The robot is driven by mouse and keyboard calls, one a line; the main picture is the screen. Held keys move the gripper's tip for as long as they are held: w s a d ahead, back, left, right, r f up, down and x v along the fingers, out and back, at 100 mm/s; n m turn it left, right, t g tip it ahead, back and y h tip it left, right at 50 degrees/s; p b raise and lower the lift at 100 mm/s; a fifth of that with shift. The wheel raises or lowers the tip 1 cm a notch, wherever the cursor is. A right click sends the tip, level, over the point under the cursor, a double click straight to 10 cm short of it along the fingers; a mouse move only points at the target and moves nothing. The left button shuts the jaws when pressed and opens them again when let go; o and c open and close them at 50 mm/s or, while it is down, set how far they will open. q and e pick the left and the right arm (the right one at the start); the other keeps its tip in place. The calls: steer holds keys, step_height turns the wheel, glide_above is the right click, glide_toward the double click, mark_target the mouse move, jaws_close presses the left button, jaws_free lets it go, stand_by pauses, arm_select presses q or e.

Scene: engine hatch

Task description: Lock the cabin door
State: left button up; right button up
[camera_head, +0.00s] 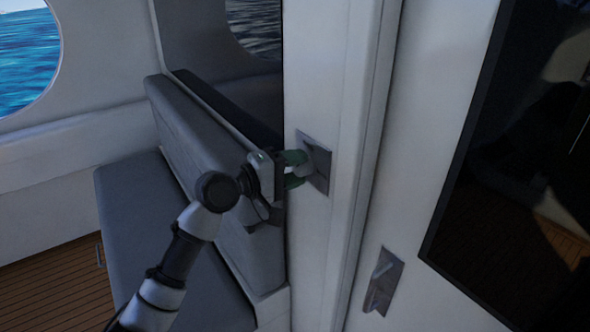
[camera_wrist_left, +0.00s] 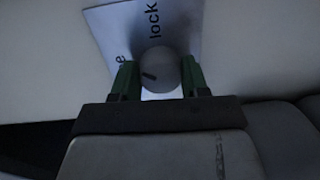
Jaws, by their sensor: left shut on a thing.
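The lock knob (camera_wrist_left: 160,72) is a round grey knob with a dark mark, on a light metal plate (camera_wrist_left: 112,25) that bears the word "lock". In the head view the plate (camera_head: 321,160) is on the white door frame. My left gripper (camera_head: 301,168) reaches it from the left. Its green fingers (camera_wrist_left: 160,78) are shut on the knob, one on each side. In the wrist view the rest of the plate's lettering is mostly hidden by the fingers and knob. My right gripper is in neither view.
A grey cushioned seat (camera_head: 140,235) with a backrest stands left of the frame. A second metal plate with a handle (camera_head: 383,282) is on the white panel at the lower right. A dark glossy panel (camera_head: 530,170) fills the right side.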

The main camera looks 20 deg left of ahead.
arm_select(q)
steer(key=m+b, duration=0.1)
steer(key=m, duration=0.4)
steer(key=shift+f+y, duration=0.15)
steer(key=shift+y, duration=0.15)
steer(key=m, duration=0.4)
steer(key=shift+m+y+b, duration=0.3)
steer(key=shift+m+b, duration=0.1)
steer(key=o, duration=0.9)
steer(key=shift+o, duration=0.2)
